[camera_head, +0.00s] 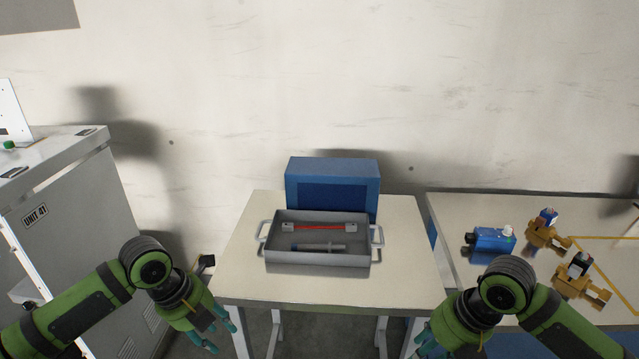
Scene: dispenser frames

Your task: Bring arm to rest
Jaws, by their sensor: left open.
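My left arm comes in from the lower left, and its green and black gripper (219,329) hangs low in front of the table's left front corner. Its teal fingertips are apart, with nothing between them. My right arm comes in from the lower right. Its gripper (424,343) is low near the table's right front corner, mostly hidden behind its own wrist. I cannot make out whether its fingers are apart. Both grippers are clear of the tray.
A grey handled tray (318,268) with a red bar (318,227) and a slim tool (318,247) stands on the middle table (410,281). Behind it is a blue box (332,170). A grey cabinet (75,215) stands left. The right table (455,212) holds a blue device (490,240) and yellow-brown frames (580,287).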

